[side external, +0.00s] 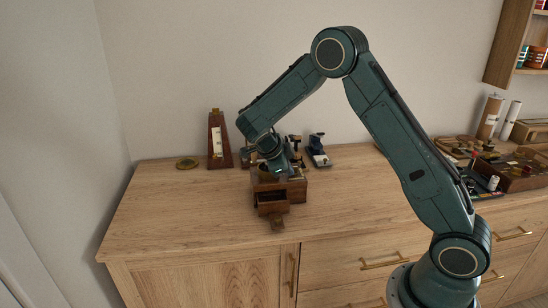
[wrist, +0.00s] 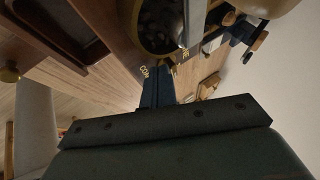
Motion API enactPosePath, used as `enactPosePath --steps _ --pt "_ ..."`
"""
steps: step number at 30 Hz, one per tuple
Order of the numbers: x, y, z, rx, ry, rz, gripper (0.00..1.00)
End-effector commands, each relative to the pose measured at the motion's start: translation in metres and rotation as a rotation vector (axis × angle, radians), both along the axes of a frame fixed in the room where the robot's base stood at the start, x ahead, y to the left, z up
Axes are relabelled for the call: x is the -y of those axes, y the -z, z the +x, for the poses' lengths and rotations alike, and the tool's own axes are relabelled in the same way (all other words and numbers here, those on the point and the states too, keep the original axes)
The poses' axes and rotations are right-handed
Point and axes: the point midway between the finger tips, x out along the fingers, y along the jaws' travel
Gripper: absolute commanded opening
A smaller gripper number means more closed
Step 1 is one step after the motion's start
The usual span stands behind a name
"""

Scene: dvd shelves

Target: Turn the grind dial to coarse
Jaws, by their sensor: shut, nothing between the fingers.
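The wooden coffee grinder (side external: 297,191) stands on the cabinet top, its small front drawer (side external: 272,203) pulled partly out. In the wrist view, a dark, round opening (wrist: 160,25) shows at the top, apparently the grinder's bean bowl. Gold lettering (wrist: 145,71), partly readable as "COA", and more at its right, partly readable as "NE", sit at the opening's rim. My gripper (wrist: 158,82) is shut and empty, its fingertips close to the lettering; I cannot tell whether they touch. In the side view my gripper (side external: 284,174) is over the grinder. The grind dial cannot be made out clearly.
A metronome (side external: 220,140) and a small brass dish (side external: 187,163) stand left of the grinder. A dark blue device (side external: 318,150) stands behind it at the right. Trays and boxes fill the far right. The front left cabinet top is clear.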

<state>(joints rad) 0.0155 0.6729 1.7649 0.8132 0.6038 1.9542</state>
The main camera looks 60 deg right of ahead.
Motion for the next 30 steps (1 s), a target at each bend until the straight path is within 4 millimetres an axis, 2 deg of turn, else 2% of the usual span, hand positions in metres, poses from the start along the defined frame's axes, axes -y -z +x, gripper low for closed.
enactPosePath --steps 9,30 --pt "0.0002 0.0003 0.0054 0.0 0.14 0.001 0.0" --pt "0.001 -0.0001 0.0092 0.001 0.256 0.001 0.0"
